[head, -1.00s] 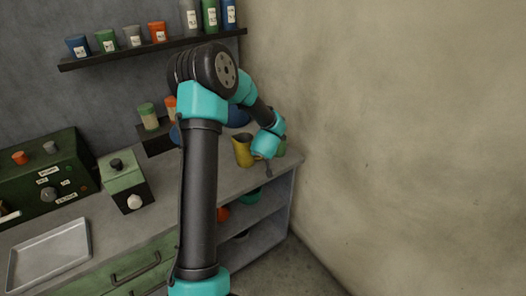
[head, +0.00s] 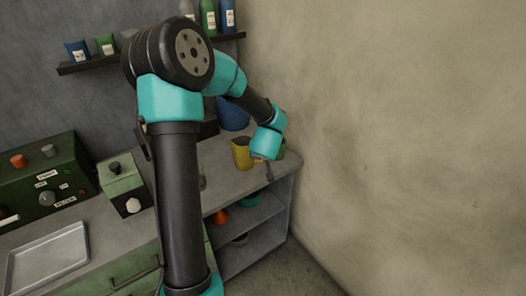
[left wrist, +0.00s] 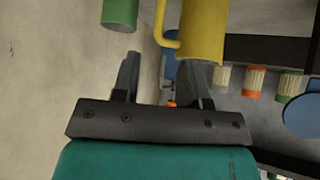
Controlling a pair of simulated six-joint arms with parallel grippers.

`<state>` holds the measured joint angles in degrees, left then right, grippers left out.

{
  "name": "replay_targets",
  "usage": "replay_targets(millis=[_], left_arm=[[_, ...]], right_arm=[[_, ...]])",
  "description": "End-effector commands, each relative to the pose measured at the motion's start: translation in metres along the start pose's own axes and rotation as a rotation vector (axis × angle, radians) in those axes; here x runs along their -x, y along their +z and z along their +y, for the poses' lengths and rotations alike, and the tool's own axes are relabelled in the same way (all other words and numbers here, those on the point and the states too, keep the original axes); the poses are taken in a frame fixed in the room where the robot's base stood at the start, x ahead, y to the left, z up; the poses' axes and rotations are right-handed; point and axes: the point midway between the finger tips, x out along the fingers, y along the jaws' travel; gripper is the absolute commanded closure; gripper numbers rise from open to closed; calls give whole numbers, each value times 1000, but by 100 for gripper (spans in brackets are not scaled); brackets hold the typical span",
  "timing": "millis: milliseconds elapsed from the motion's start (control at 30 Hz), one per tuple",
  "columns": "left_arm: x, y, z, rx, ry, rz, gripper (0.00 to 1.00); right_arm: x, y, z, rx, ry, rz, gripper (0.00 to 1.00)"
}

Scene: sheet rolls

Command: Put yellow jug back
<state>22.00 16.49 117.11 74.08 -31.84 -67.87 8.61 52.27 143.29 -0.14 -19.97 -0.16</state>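The yellow jug (head: 241,153) stands on the grey counter near its right end. It also shows in the left wrist view (left wrist: 203,32), with its handle on the left side. My left gripper (left wrist: 158,62) is open and empty, its two fingers pointing toward the jug's handle. The handle lies ahead of the gap between the fingertips; I cannot tell whether a finger touches the jug. In the head view my left wrist hides part of the handle side. My right gripper is not in view.
A green cup (left wrist: 120,12) stands close by on the handle side. A blue round object (head: 233,116) is behind the jug. The beige wall (head: 400,130) is close on the right. A green box (head: 122,183), a machine (head: 40,195) and a metal tray (head: 47,262) are further left.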

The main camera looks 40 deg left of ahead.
Motion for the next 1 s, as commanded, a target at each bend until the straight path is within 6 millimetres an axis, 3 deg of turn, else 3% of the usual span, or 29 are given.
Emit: replay_targets(millis=[467,600,767,1000], left_arm=[[0,0,0,-1,0,0,60],[-5,12,6,-20,18,-12,60],[-21,60,30,-91,94,-66,60],[-37,184,78,-250,301,-256,60]], right_arm=[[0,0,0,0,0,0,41],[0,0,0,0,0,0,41],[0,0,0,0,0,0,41],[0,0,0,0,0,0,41]])
